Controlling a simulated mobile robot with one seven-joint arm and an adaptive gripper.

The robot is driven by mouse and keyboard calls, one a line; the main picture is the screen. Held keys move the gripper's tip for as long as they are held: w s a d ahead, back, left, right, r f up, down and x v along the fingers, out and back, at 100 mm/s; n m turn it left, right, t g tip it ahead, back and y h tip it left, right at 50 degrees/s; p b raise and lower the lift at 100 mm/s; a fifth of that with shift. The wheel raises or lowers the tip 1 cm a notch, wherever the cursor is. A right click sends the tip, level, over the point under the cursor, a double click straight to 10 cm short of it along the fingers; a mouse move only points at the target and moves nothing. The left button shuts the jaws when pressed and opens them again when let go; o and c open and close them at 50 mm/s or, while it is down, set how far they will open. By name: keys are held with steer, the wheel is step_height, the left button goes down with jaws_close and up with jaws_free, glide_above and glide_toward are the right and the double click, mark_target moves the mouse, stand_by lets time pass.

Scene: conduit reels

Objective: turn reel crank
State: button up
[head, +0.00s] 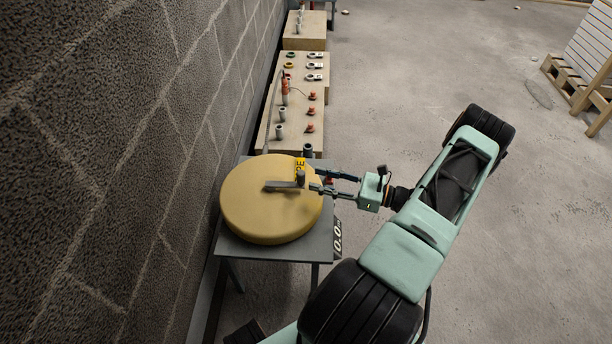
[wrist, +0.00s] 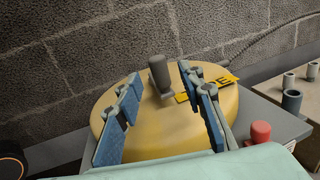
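The reel (head: 248,208) is a thick tan disc lying flat on a grey stand (head: 265,251) beside the wall. Its crank (head: 281,185) is a flat grey bar across the top, with a short upright knob (head: 301,177) at its right end. In the wrist view the dark knob (wrist: 159,74) stands ahead of my gripper (wrist: 168,98), between the lines of the two fingers. My gripper, also in the head view (head: 316,181), is open at the reel's right edge. The fingers reach over the reel. I cannot tell whether either finger touches the knob.
A yellow lettered tag (head: 300,165) lies by the knob. Wooden benches (head: 293,104) with several fittings stand behind, along the block wall (head: 120,130). A red-topped fitting (wrist: 261,132) is close to the right finger. The floor to the right is open; a pallet (head: 566,82) stands far right.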

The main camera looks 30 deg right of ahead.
steer(key=v, duration=0.5)
steer(key=shift+s+d, duration=0.2)
steer(key=shift+d, duration=0.05)
